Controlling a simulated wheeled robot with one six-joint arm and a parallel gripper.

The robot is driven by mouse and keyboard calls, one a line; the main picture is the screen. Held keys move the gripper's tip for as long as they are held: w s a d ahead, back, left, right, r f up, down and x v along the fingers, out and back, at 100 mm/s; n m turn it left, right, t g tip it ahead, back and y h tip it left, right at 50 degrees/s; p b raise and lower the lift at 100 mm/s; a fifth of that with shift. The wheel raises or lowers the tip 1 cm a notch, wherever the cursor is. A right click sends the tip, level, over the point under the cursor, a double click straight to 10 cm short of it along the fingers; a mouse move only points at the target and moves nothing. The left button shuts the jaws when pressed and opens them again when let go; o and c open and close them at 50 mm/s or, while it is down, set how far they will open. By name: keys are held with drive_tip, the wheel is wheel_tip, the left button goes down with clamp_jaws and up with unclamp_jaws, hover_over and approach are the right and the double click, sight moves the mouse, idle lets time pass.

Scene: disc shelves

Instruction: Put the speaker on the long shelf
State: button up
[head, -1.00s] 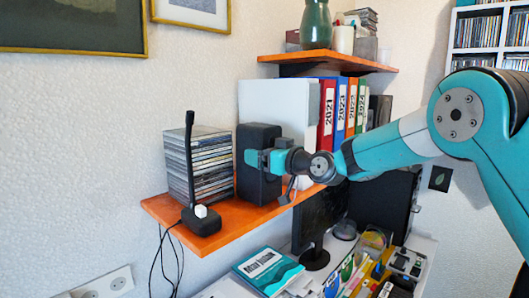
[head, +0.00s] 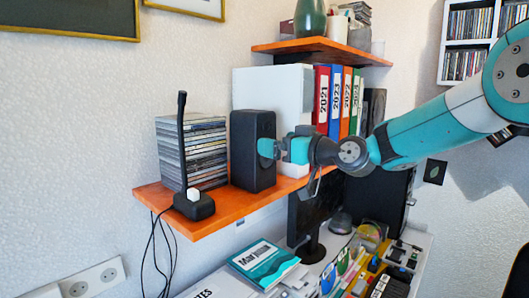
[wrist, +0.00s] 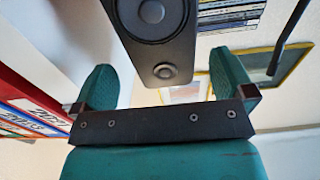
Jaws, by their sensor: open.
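A black speaker (head: 241,150) stands upright on the lower orange shelf (head: 222,217), between a stack of CD cases and a white box. My gripper (head: 281,149) is in front of the speaker's right side in the head view, with one finger overlapping it. In the wrist view the speaker (wrist: 155,50), with its round cones, shows ahead between the two spread fingers (wrist: 163,85), with space on both sides. The gripper is open and empty. A shorter-looking orange shelf (head: 320,50) is higher up. Another dark, speaker-like box (head: 375,107) stands beyond the binders.
The CD stack (head: 192,152) and a black device with an upright antenna (head: 194,205) stand left of the speaker. The white box (head: 270,90) and several binders (head: 337,100) fill the right. A vase (head: 311,20) is above. A cluttered desk (head: 428,240) lies below.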

drive_tip(key=b+v, duration=0.1)
drive_tip(key=v, duration=0.4)
drive_tip(key=shift+b, duration=0.3)
drive_tip(key=shift+s+a, duration=0.1)
drive_tip(key=s+a+f+g+h, duration=0.15)
drive_tip(key=s+f+g, duration=0.25)
drive_tip(key=s, duration=0.5)
drive_tip(key=s+a+f+g+h, duration=0.1)
drive_tip(key=s+f+g+h, duration=0.2)
drive_tip(key=s, duration=0.6)
drive_tip(key=s+d+f+m+g+h, duration=0.1)
drive_tip(key=s+d+f+g+h, duration=0.1)
drive_tip(key=s, duration=0.6)
drive_tip(key=s+d+f+m+g+h, duration=0.1)
drive_tip(key=s+d+f+g+h, duration=0.1)
drive_tip(key=s+f, duration=0.4)
drive_tip(key=s+d+g, duration=0.1)
drive_tip(key=s+d, duration=0.1)
drive_tip(key=s, duration=0.1)
drive_tip(key=shift+s+d+f+g, duration=0.35)
drive_tip(key=shift+g, duration=0.05)
drive_tip(key=shift+f, duration=0.1)
